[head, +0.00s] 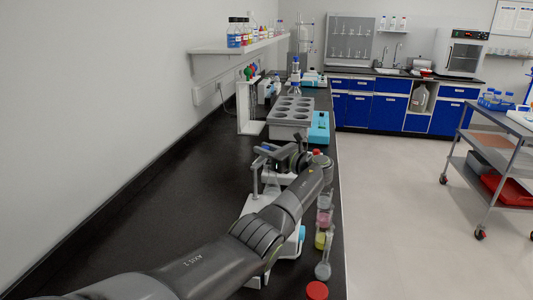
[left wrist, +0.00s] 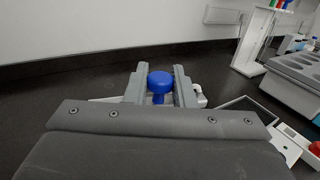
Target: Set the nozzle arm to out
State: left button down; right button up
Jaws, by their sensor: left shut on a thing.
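My left arm reaches in from the lower left in the head view, and its gripper (head: 272,158) is over the black bench at a small white and grey apparatus (head: 258,205). In the left wrist view the gripper (left wrist: 160,88) has its two grey fingers on either side of a blue round knob (left wrist: 160,78) and is shut on it. My arm hides much of the apparatus, so I cannot tell which part is the nozzle arm or how it is turned. My right gripper is not in view.
A grey block with round holes (head: 291,109) stands farther along the bench, with a teal box (head: 319,128) beside it. Several coloured jars, one yellow (head: 320,240), line the bench's right edge near a red cap (head: 317,290). The bench left of my arm is clear.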

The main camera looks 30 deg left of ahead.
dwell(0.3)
pick_arm(q)
jog(key=c, duration=1.3)
grip_release()
jog(key=shift+a, duration=0.1)
jog(key=shift+o, duration=0.2)
jog(key=s+d+b, duration=0.2)
jog(key=d, duration=1.5)
jog(key=shift+s, duration=0.35)
jog(key=shift+d, duration=0.1)
